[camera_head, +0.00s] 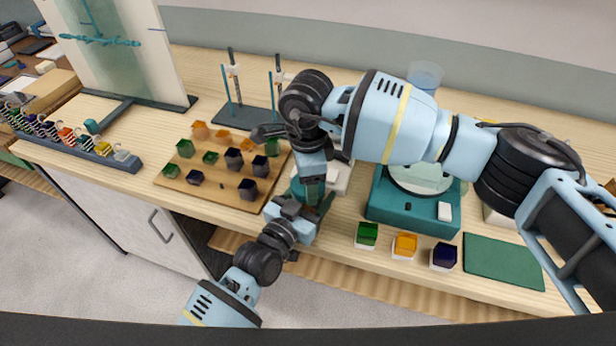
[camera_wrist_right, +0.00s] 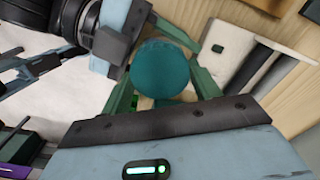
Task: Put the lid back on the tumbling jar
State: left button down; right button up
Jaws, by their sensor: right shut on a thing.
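A round teal lid (camera_wrist_right: 160,68) sits between the green fingers of my right gripper (camera_wrist_right: 163,90) in the right wrist view. In the head view my right gripper (camera_head: 313,188) points down near the table's front edge, shut on the lid. My left gripper (camera_head: 312,210) comes in from the front, low and very close to the right one. In the wrist view, the left gripper's body (camera_wrist_right: 118,38) is right beside the lid. The jar cannot be made out; the lid and grippers cover the space below. The left jaws' opening is hidden.
A teal machine (camera_head: 384,206) with a round pale plate stands right of the grippers. Green (camera_head: 367,234), amber (camera_head: 405,245) and dark (camera_head: 444,256) blocks sit in front, beside a green mat (camera_head: 503,260). A wooden board (camera_head: 220,191) with several coloured blocks lies left. Thin stands (camera_head: 238,112) rise behind.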

pick_arm(q)
jog(key=shift+r, duration=0.1)
pick_arm(e)
jog(key=shift+m, duration=0.3)
jog(key=o, duration=1.1)
jog(key=shift+r, duration=0.1)
jog(key=shift+r, duration=2.2)
jog(key=shift+c, duration=0.3)
notch_tip(320, 180, up, 2)
jog(key=n, duration=0.4)
jog(key=shift+n, duration=0.3)
jog(key=n, duration=0.1)
jog(key=r+n, duration=0.1)
jog(key=n, duration=0.2)
jog(key=shift+r, duration=0.25)
